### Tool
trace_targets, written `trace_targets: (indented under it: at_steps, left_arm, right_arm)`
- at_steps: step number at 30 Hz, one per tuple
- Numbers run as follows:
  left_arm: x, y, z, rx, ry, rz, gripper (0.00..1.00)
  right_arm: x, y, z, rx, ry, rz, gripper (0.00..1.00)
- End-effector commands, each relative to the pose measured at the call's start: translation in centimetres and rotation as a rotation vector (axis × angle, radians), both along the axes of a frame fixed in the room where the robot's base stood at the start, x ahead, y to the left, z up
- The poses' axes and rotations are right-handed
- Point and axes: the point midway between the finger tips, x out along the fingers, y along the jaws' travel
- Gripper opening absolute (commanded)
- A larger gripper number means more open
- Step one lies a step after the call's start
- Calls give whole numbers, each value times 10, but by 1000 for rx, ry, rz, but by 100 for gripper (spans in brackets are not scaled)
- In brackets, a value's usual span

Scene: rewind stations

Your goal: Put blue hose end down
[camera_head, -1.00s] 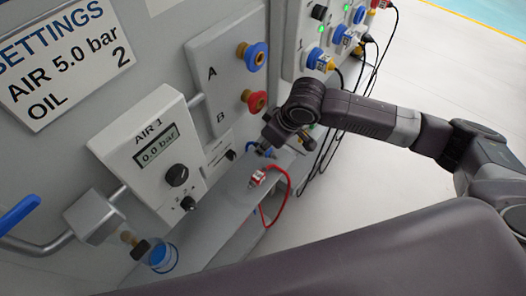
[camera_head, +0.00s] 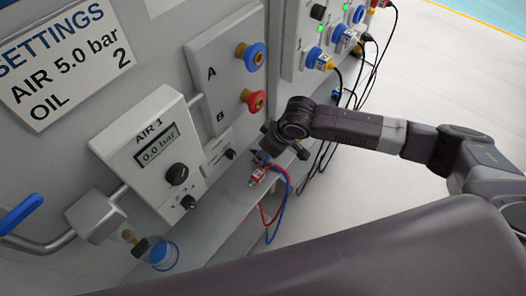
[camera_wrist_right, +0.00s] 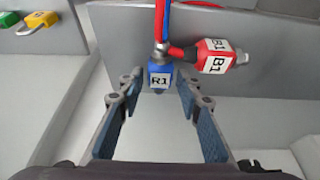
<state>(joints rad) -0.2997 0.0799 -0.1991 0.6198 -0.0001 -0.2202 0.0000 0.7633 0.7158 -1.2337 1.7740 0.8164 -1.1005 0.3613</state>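The blue hose end (camera_wrist_right: 159,77), labelled R1, lies on the grey ledge (camera_head: 222,222) below the panel. In the right wrist view it is between the tips of my right gripper (camera_wrist_right: 158,92), with gaps on both sides. The fingers are spread and empty. In the head view my right gripper (camera_head: 270,148) is low over the ledge and largely covers the blue end. The red hose end (camera_wrist_right: 214,56), labelled B1, lies right beside the blue one; the head view shows it too (camera_head: 258,175). My left gripper is out of view.
Blue port A (camera_head: 254,57) and red port B (camera_head: 256,101) on the panel are empty. The AIR 1 unit (camera_head: 150,150) reads 0.0 bar. Black cables (camera_head: 335,140) hang to the right.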

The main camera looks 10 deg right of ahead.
Motion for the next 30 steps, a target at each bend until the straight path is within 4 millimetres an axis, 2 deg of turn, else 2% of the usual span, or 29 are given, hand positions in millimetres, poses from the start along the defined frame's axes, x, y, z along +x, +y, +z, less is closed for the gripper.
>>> trace_targets:
  at_steps: [8,13,17,24,30]
  left_arm:
    - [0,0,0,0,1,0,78]
    - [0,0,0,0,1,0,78]
    - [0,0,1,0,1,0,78]
    - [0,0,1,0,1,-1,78]
    - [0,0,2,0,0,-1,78]
  right_arm:
    - [0,0,0,0,0,0,39]
    - [-2,-2,10,1,-1,0,39]
    - [-8,-7,30,1,-2,0,39]
    - [-23,-19,79,1,-3,1,39]
    - [-32,-26,106,1,-1,-1,39]
